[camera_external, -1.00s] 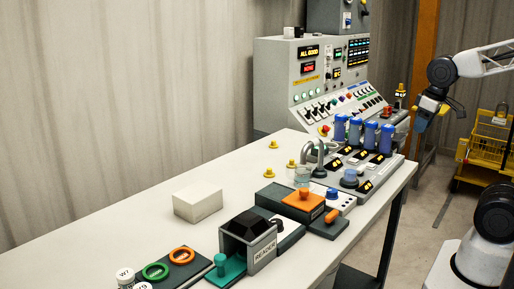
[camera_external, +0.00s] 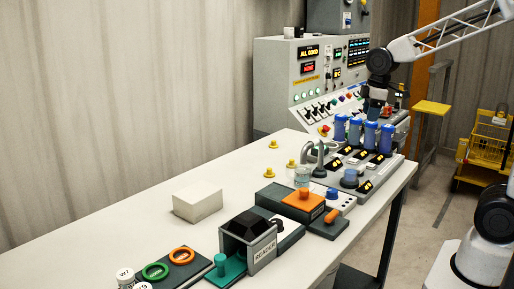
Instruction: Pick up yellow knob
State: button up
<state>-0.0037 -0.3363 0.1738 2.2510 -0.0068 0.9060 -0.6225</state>
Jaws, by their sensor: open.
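Three small yellow knobs sit apart on the white table: a far one (camera_external: 272,144), a middle one (camera_external: 291,164) beside the grey curved spout, and a near one (camera_external: 268,174). I cannot tell which one is meant. My gripper (camera_external: 374,112) is open and points down above the blue cylinders at the far right of the table, well to the right of the knobs. Its fingertips are small and dark, and I see nothing held between them.
Several blue cylinders (camera_external: 355,131) stand on a grey rack with a curved grey spout (camera_external: 318,154). A control console (camera_external: 305,75) stands behind. A white block (camera_external: 198,202), an orange-topped box (camera_external: 302,200) and a grey bin (camera_external: 248,245) occupy the nearer table. The left table is clear.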

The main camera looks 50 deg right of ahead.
jog(key=w+f+n, duration=0.3)
jog(key=w, duration=0.4)
jog(key=w+f+n, duration=0.3)
jog(key=w, duration=0.5)
jog(key=n+g, duration=0.2)
jog(key=n, duration=0.5)
send_over(295, 161)
notch_tip(295, 161, down, 11)
jog(key=shift+d+f, duration=0.1)
jog(key=shift+f, duration=0.1)
jog(key=shift+f, duration=1.25)
jog(key=shift+f, duration=2.6)
